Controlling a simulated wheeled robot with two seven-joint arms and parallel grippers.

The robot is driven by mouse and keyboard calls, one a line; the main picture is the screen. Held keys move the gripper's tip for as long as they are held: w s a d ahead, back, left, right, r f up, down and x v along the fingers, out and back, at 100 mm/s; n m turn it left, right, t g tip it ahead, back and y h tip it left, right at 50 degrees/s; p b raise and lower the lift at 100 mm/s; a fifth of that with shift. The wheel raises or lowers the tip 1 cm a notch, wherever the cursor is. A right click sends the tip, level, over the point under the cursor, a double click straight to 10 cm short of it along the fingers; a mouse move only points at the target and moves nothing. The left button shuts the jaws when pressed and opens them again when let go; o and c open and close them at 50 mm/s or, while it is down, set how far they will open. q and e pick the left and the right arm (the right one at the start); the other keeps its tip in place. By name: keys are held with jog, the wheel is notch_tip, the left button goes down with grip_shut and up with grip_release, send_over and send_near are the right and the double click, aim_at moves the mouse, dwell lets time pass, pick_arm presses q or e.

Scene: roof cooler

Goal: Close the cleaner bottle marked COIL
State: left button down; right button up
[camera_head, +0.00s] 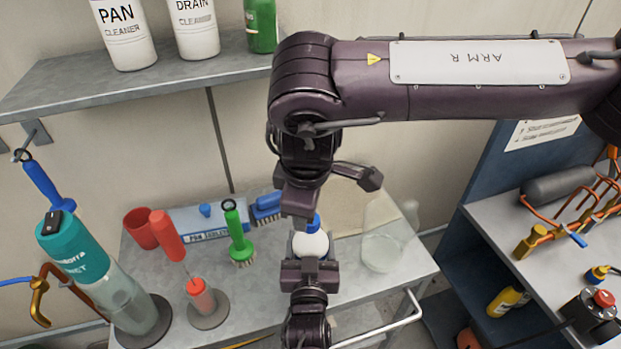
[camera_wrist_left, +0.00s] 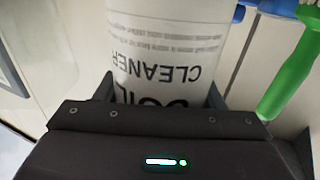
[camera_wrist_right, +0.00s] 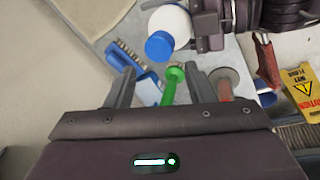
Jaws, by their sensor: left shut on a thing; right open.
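The COIL cleaner bottle (camera_head: 310,246) is white, with a blue cap (camera_head: 313,222) at its top; it stands near the middle of the bench. Its label shows upside down in the left wrist view (camera_wrist_left: 165,50). My left gripper (camera_head: 309,264) is shut around the bottle's body from the near side. The bottle and its round blue cap (camera_wrist_right: 159,45) also show in the right wrist view, beyond my right fingers. My right gripper (camera_wrist_right: 159,80) is open and empty, above the bench near the bottle. I cannot tell how tightly the cap sits.
A green brush (camera_head: 237,235), a blue brush (camera_head: 266,207), a red cup (camera_head: 140,228) and a red-handled tool stand left of the bottle. A clear jug (camera_head: 382,245) is to its right. A shelf (camera_head: 170,85) with PAN and DRAIN bottles is above left.

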jog(key=n, duration=0.7)
jog(key=shift+a+g, duration=0.1)
jog(key=shift+g, duration=0.2)
jog(key=n, duration=0.6)
jog(key=shift+g, duration=0.3)
jog(key=n, duration=0.7)
jog(key=shift+w+r, duration=0.1)
jog(key=shift+r, duration=0.15)
jog(key=n, duration=0.4)
jog(key=shift+w+r+g, duration=0.1)
jog(key=shift+r+g, duration=0.05)
jog(key=shift+g, duration=0.25)
jog(key=n, duration=0.6)
jog(key=shift+w+r+n, duration=0.15)
jog(key=shift+r+n, duration=0.15)
jog(key=n, duration=0.4)
jog(key=shift+w+d+r+g, duration=0.1)
jog(key=shift+d+r+g, duration=0.1)
jog(key=shift+r+g, duration=0.1)
jog(key=n, duration=0.3)
jog(key=r+n, duration=0.1)
jog(key=n, duration=0.2)
jog(key=shift+w+d+n, duration=0.2)
jog(key=shift+n, duration=0.2)
jog(key=n, duration=0.3)
jog(key=r+n, duration=0.1)
jog(key=n, duration=0.1)
jog(key=shift+w+d+g, duration=0.15)
jog(key=shift+d+g, duration=0.05)
jog(key=shift+g, duration=0.1)
